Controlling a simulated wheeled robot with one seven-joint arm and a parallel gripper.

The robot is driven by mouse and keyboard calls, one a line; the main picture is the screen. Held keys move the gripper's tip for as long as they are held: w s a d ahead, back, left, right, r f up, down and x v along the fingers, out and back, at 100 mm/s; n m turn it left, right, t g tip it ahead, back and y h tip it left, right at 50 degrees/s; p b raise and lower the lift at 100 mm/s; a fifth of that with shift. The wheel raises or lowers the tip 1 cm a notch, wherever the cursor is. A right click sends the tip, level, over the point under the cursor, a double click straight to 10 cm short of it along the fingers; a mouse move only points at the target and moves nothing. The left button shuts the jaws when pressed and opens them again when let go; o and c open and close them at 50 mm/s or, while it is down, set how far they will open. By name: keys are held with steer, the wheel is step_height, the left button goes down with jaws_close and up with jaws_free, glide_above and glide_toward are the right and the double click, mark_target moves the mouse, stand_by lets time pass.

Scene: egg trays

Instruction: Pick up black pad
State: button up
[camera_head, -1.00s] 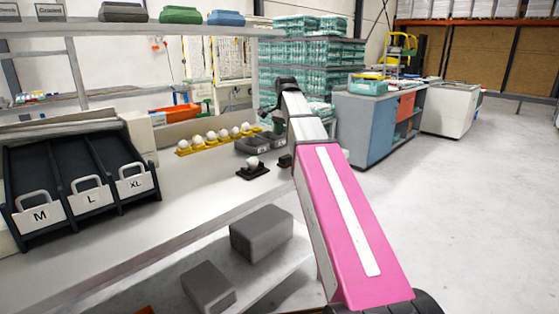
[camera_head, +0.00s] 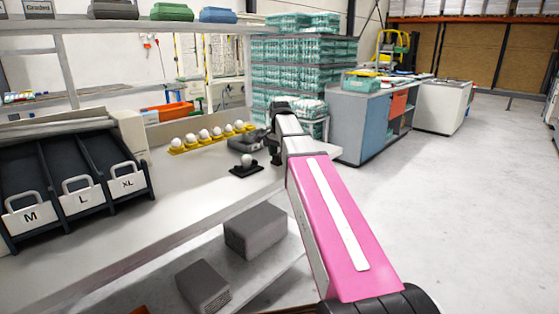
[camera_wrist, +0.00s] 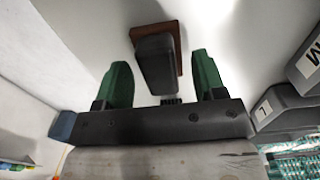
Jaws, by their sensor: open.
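In the head view a small black pad (camera_head: 246,170) lies on the white bench with a white egg (camera_head: 246,159) on it. In the wrist view a dark block (camera_wrist: 155,66) with a reddish-brown square plate (camera_wrist: 172,36) stands against a pale surface. I cannot tell whether this block is the same thing as the pad. My gripper (camera_wrist: 160,62) is open, and its two green fingers stand on either side of the dark block, with gaps visible. In the head view my gripper is largely hidden by my arm, near the bench's right end.
A yellow holder (camera_head: 178,151) with several white eggs stands behind the pad. A grey tray (camera_head: 243,143) sits near my arm. Black bins (camera_head: 75,173) labelled M, L and XL stand at left. Grey boxes (camera_head: 255,230) are below the bench.

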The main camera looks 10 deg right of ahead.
steer(key=shift+f, duration=0.4)
steer(key=c, duration=1)
steer(key=shift+r, duration=0.2)
steer(key=shift+r, duration=0.6)
step_height(320, 180, up, 3)
steer(key=shift+f, duration=0.2)
steer(key=s+a+r, duration=0.2)
steer(key=a, duration=0.1)
steer(key=s+a+r, duration=0.2)
steer(key=s+a, duration=0.1)
steer(key=s+a+r, duration=0.2)
steer(key=a+r, duration=0.1)
steer(key=shift+s, duration=0.2)
